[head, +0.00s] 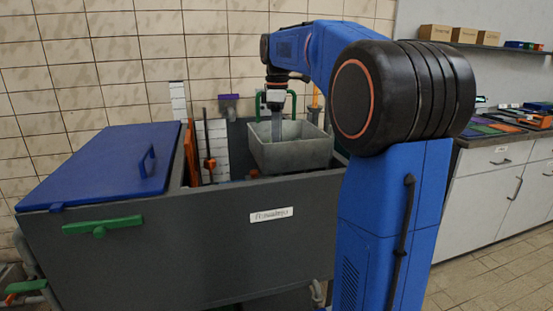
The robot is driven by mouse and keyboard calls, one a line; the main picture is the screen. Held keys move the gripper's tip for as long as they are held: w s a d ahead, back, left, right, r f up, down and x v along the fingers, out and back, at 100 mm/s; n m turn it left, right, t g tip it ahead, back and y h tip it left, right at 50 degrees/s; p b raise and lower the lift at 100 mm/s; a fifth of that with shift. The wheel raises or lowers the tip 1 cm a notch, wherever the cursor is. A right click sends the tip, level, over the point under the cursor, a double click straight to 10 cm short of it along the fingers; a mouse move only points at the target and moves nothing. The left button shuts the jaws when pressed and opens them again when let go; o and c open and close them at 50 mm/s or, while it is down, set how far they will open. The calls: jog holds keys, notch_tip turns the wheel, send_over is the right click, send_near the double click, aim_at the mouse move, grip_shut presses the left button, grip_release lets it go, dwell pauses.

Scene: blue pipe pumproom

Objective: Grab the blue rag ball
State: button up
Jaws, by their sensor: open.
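I cannot make out the blue rag ball in the head view. The inside of the grey basin (304,157) and the inside of the dark grey tank (150,265) are partly hidden, so the ball may be out of sight there. My gripper (277,138) points down from the end of my blue arm, over the left part of the basin. It is open, and its fingertips are small and hard to make out. I see nothing between them.
A blue lid (105,168) with a handle covers the tank's left part. An orange-handled rod (209,160) and an orange panel (190,150) stand in the open part. A green pipe (258,104) rises behind the basin. A counter (505,140) with coloured trays stands at right.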

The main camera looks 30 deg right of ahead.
jog(key=shift+w+d+f, duration=0.1)
jog(key=shift+w+f, duration=0.05)
jog(key=shift+f, duration=2.55)
jog(key=c, duration=0.8)
